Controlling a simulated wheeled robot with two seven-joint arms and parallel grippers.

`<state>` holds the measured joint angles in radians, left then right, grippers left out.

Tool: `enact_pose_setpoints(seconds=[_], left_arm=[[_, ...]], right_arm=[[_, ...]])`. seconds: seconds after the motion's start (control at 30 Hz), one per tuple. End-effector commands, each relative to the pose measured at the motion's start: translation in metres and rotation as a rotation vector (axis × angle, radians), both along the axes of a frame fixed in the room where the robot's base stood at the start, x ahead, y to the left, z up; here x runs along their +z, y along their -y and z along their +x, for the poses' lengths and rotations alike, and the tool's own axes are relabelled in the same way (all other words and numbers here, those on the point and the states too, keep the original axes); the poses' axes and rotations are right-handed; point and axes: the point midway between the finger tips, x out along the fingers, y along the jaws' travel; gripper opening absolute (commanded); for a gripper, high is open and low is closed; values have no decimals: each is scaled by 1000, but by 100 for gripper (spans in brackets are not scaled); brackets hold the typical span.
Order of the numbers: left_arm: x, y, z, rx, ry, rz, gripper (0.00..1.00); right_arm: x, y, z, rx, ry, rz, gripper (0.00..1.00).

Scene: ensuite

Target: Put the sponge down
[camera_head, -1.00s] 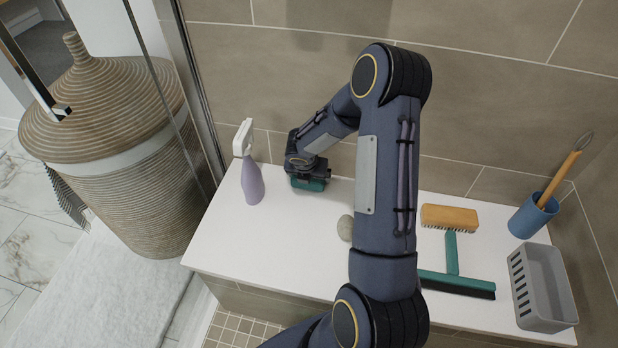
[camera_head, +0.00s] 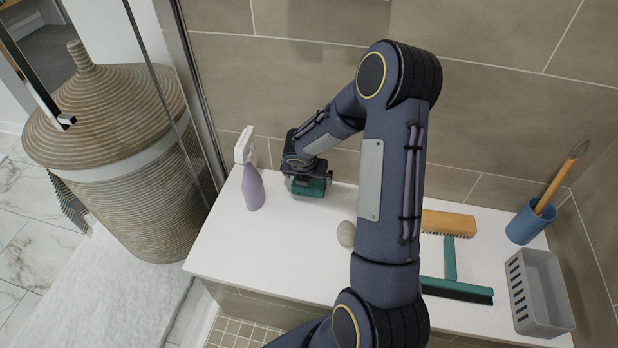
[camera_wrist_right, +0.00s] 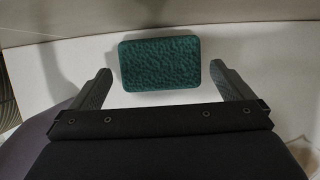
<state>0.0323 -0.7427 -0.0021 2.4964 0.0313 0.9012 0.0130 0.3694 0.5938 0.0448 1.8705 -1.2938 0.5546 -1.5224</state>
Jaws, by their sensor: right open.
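The sponge is a dark green rounded block. In the head view the sponge (camera_head: 309,188) lies at the back of the white bench (camera_head: 290,240), partly covered by my right gripper above it. In the right wrist view the sponge (camera_wrist_right: 161,63) lies flat on the white surface. My right gripper (camera_wrist_right: 163,80) is open, with one finger on each side of the sponge and a visible gap at each side. In the head view my right gripper (camera_head: 306,172) points down at the sponge, right of the spray bottle. My left gripper is not in view.
A lilac spray bottle (camera_head: 252,186) stands just left of the sponge. A grey stone (camera_head: 346,234), a wooden brush (camera_head: 448,222), a green squeegee (camera_head: 456,288), a blue cup (camera_head: 531,220) and a grey basket (camera_head: 538,293) are on the bench. A wicker basket (camera_head: 125,170) stands left.

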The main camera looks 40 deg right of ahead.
Motion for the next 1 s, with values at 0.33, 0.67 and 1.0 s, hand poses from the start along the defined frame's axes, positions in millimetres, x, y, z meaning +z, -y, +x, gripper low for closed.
enact_pose_setpoints(seconds=[0.33,0.67,1.0], left_arm=[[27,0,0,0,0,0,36],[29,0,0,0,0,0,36],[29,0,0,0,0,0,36]], right_arm=[[65,-20,-16,-1,2,0,100],[124,-33,-49,-354,123,120,100],[218,-122,-182,-1643,321,795,100]])
